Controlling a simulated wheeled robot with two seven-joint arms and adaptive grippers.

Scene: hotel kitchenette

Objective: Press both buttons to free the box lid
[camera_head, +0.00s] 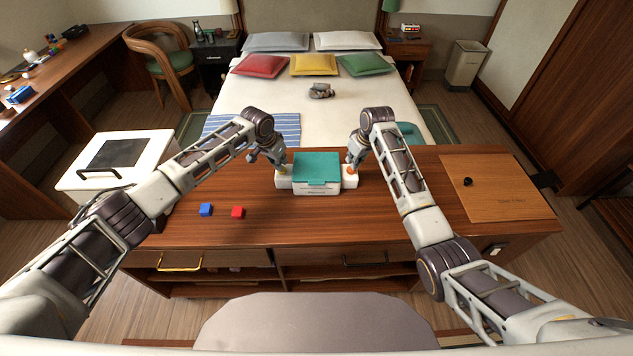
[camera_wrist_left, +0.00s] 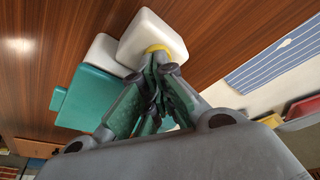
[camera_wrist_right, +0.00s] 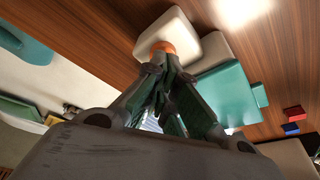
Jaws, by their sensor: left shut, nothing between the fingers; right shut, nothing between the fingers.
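The box with its teal lid (camera_head: 317,168) stands on the wooden counter, and the lid looks closed. A white block with a yellow button (camera_wrist_left: 158,48) is on its left side. A white block with an orange button (camera_wrist_right: 163,47) is on its right side. My left gripper (camera_head: 281,168) is shut and empty, pointing down with its fingertips at the yellow button. My right gripper (camera_head: 352,166) is shut and empty, with its fingertips at the orange button. Fingers partly hide both buttons, so I cannot tell how far each is pressed.
A blue cube (camera_head: 206,210) and a red cube (camera_head: 238,211) lie on the counter (camera_head: 330,228) left of the box front. A wooden board (camera_head: 500,195) with a black knob lies at right. A white appliance (camera_head: 75,180) stands at left. The counter's front middle is clear.

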